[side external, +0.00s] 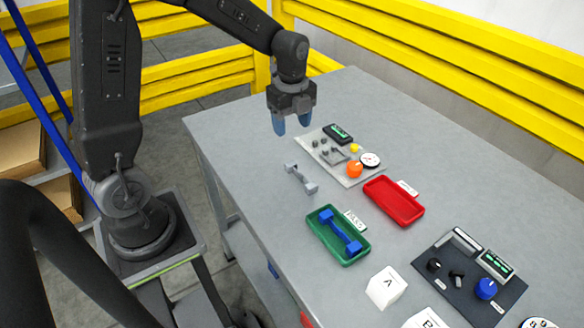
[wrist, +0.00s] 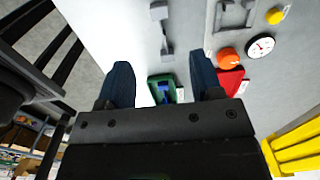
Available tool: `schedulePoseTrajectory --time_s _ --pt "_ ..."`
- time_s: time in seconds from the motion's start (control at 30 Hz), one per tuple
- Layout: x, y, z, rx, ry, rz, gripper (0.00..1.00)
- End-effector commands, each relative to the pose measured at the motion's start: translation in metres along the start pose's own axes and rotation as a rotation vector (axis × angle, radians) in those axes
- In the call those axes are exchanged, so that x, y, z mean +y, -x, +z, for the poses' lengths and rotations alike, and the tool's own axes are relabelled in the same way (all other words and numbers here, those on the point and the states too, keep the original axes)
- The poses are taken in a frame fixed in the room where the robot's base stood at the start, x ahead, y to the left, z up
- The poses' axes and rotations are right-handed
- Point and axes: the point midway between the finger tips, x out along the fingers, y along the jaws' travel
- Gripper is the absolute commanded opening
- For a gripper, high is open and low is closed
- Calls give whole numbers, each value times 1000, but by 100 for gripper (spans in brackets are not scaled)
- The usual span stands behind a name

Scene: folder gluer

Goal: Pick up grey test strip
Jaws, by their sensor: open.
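The grey test strip (side external: 300,178) is a dumbbell-shaped piece lying on the grey table, left of the red tray and behind the green tray. In the wrist view the strip (wrist: 163,28) shows at the top, beyond my fingertips. My gripper (side external: 292,123) has blue fingers, is open and empty, and hangs above the table, farther back than the strip and apart from it. In the wrist view my gripper's fingers (wrist: 165,80) stand wide apart with nothing between them but the background.
A green tray (side external: 318,228) holds a blue strip (side external: 341,232). A red tray (side external: 394,202) looks empty. A pale test panel (side external: 350,178) with an orange knob and a dial lies behind. Yellow rails (side external: 440,55) edge the back.

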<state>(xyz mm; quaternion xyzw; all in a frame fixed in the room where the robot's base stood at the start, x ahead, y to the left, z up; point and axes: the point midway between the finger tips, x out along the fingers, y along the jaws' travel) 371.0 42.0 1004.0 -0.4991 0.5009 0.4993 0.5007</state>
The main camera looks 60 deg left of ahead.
Motion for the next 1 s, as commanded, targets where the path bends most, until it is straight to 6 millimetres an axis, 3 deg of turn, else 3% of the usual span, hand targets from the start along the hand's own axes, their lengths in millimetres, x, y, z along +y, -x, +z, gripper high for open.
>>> schedulePoseTrajectory --time_s 0.3,0.57,0.8,1.0 --pt "1 -59 -1 1 2 5 60" --pt "1 -78 -1 1 3 2 60" --pt "1 -113 -3 1 3 5 60" --pt "1 -123 -3 0 3 0 60"
